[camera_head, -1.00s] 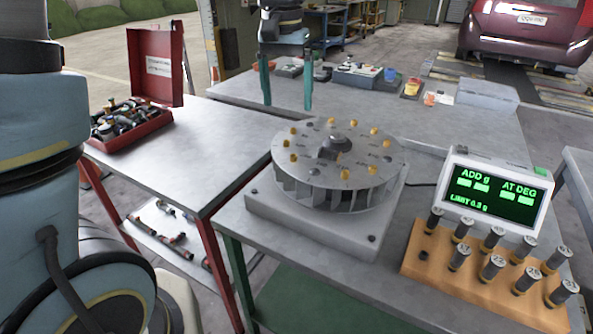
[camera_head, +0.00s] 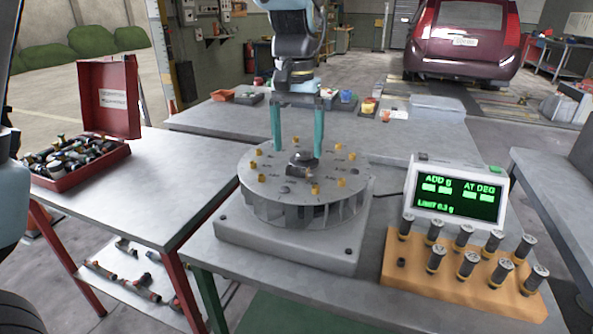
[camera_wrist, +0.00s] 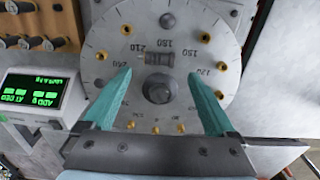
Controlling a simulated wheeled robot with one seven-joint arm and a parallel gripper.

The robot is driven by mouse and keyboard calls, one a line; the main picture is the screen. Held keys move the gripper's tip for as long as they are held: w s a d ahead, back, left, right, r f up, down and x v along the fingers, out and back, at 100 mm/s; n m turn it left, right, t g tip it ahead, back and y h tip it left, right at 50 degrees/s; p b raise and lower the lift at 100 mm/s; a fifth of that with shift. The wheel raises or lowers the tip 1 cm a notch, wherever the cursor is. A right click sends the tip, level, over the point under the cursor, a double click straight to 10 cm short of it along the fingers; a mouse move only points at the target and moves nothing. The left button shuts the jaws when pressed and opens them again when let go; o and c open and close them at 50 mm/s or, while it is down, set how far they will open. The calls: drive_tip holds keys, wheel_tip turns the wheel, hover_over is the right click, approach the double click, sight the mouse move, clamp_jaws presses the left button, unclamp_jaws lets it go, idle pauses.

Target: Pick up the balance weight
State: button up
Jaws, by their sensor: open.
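A small dark cylinder (camera_wrist: 158,58), like the weights in the rack, lies on its side on the round grey rotor (camera_wrist: 108,42), beside the central hub (camera_wrist: 158,90). In the head view the cylinder (camera_head: 298,171) is a small dark shape in front of the hub. My gripper (camera_head: 298,152) is open and empty above the rotor, pointing down. In the wrist view its teal fingers (camera_wrist: 160,75) spread to either side of the hub and the cylinder, with both apparently between them. I cannot tell the exact height of the fingertips.
Brass plugs (camera_head: 315,189) stand around the rotor's rim. A wooden rack (camera_head: 430,283) with several upright dark weights and one empty hole stands at right, before a green-lit display (camera_head: 458,194). An open red case (camera_head: 75,175) of parts sits on the left table.

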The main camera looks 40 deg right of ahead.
sight(300, 172)
drive_tip(key=shift+s+f+p, duration=0.1)
drive_tip(key=shift+f+p, duration=0.4)
drive_tip(key=shift+f, duration=1.8)
drive_tip(key=c, duration=1.3)
drive_tip(key=shift+o, duration=0.2)
